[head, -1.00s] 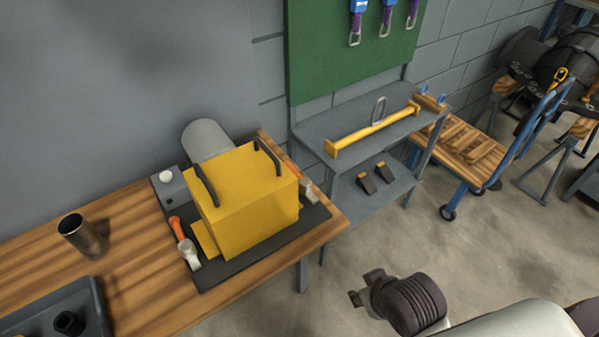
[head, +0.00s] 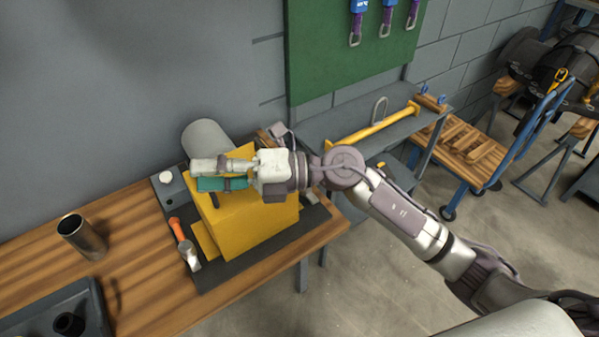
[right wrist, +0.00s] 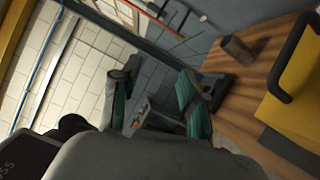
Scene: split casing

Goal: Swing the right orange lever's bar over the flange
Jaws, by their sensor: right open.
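The yellow casing (head: 255,222) stands on a dark mat on the bench. My right arm reaches across its top from the right, and my right gripper (head: 216,174) is open above the casing top, pointing left, with nothing between its fingers. In the right wrist view the two teal-padded fingers (right wrist: 158,98) are spread, and the casing (right wrist: 297,95) with a black handle is at the right edge. The right orange lever is mostly hidden behind my arm; only a pale bit of it (head: 311,197) shows. The left orange lever (head: 177,231) lies along the casing's left side. The flange is not clearly seen. My left gripper is not in view.
A metal cup (head: 82,238) stands on the wooden bench (head: 145,225), left of the casing. A dark tray (head: 55,310) is at the front left. A grey box with a white knob (head: 167,178) and a grey cylinder (head: 208,138) are behind the casing. A shelf stands right.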

